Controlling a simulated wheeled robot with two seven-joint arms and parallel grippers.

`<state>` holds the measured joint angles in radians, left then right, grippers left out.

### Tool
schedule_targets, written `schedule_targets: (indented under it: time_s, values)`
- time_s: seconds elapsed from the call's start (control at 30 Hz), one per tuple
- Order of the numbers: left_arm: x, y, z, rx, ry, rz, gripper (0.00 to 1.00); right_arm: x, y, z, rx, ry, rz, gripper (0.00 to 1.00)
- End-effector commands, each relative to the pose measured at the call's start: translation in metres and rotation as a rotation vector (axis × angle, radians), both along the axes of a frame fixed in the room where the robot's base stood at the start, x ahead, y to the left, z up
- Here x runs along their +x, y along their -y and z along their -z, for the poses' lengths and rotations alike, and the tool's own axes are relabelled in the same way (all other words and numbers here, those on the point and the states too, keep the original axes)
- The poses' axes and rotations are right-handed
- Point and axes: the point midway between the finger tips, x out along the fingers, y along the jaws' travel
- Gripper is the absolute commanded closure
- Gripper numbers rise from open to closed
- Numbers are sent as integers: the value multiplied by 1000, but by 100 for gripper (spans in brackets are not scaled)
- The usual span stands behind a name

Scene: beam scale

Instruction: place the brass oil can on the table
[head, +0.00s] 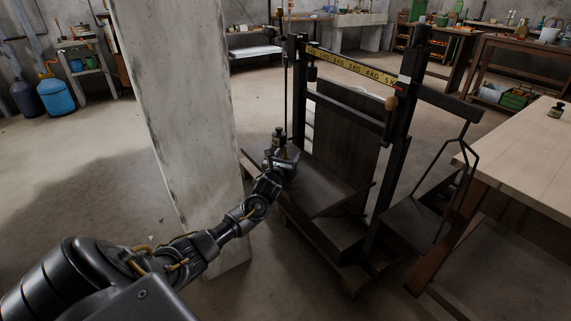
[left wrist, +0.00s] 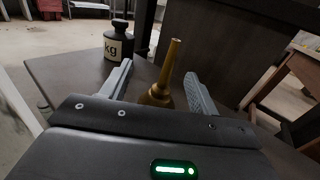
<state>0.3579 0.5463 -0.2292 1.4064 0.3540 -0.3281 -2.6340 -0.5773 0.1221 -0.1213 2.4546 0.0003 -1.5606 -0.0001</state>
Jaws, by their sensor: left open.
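The brass oil can (left wrist: 165,76), with a tall thin spout, stands on the dark scale platform in the left wrist view. My left gripper (head: 283,155) is open at the scale's left platform in the head view. In the left wrist view its two fingers (left wrist: 160,84) are on either side of the can, with gaps visible. The can's lower part is hidden by my gripper body. In the head view I cannot make the can out clearly. The wooden table (head: 530,144) is at the right, with a small dark bottle (head: 556,110) on it. My right gripper is not in view.
A black weight marked "kg" (left wrist: 118,42) stands on the platform behind the can. The beam scale (head: 343,144) has upright posts and a yellow marked beam (head: 350,66). A concrete pillar (head: 177,110) stands left of it. The table's near part is clear.

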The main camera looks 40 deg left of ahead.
Motion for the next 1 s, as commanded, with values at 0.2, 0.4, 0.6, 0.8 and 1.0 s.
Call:
schedule_targets:
  time_s: [0.2, 0.4, 0.6, 0.8, 1.0]
  values:
    - [3, -1, 0, 1, -1, 0, 39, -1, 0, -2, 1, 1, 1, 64]
    - [3, -1, 0, 1, -1, 0, 58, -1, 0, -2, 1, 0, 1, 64]
    - [3, -1, 0, 1, -1, 0, 84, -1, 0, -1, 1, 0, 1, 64]
    - [3, -1, 0, 1, 0, 0, 92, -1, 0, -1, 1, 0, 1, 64]
    - [3, -1, -7, 0, 1, 1, 92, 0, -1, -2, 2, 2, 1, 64]
